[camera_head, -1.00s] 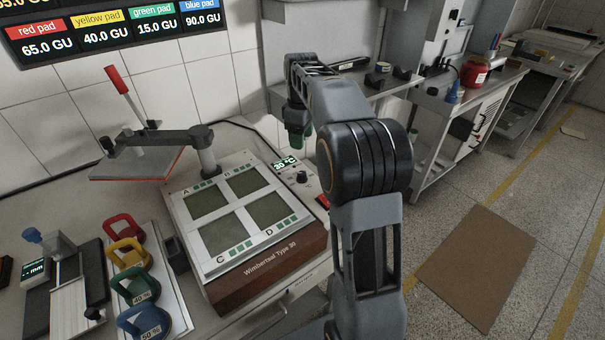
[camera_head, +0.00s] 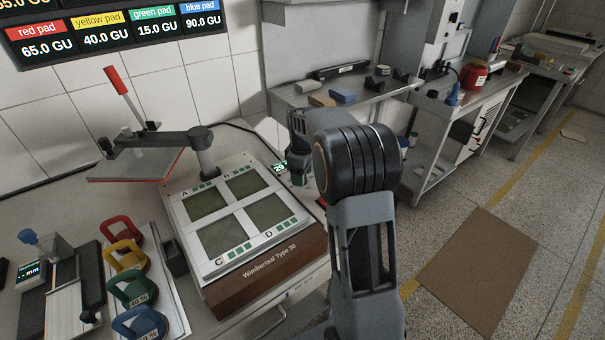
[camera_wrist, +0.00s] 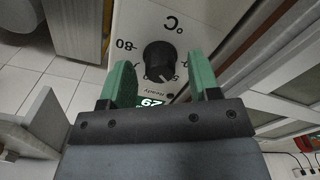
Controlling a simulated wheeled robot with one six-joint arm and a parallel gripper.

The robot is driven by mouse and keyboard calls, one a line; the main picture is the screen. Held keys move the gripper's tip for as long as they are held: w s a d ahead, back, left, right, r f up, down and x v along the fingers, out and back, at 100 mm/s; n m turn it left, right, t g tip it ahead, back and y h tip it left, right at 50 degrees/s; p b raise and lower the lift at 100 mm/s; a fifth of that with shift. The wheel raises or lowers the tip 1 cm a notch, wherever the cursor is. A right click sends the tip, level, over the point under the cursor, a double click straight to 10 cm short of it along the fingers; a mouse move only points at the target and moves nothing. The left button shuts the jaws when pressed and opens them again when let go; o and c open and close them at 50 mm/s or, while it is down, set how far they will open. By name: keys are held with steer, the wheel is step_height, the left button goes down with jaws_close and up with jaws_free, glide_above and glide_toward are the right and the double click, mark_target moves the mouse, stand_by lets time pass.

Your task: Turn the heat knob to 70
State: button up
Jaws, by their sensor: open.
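The heat knob (camera_wrist: 159,56) is a black round dial on a pale panel in the wrist view, with a °C mark and an 80 on its scale, seen upside down. A light pointer line shows on its lower right; its exact value I cannot read. My gripper (camera_wrist: 161,72) is open, its green fingers on the left and right of the knob; whether they touch it I cannot tell. In the head view my gripper (camera_head: 301,172) is over the panel and hides the knob. The temperature display (camera_head: 279,167) is partly covered; it also shows in the wrist view (camera_wrist: 153,102).
Coloured ring-handled weights (camera_head: 133,288) stand at front left. A shelf (camera_head: 290,95) with small blocks is behind.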

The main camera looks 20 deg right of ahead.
steer(key=c, duration=0.9)
steer(key=shift+m, duration=0.4)
steer(key=m+p, duration=0.1)
steer(key=m, duration=0.2)
steer(key=shift+m, duration=0.4)
steer(key=m+p, duration=0.1)
steer(key=m, duration=0.4)
steer(key=m+p, duration=0.1)
steer(key=m, duration=0.4)
steer(key=shift+m, duration=0.4)
steer(key=shift+m+p, duration=0.35)
steer(key=shift+m, duration=1.75)
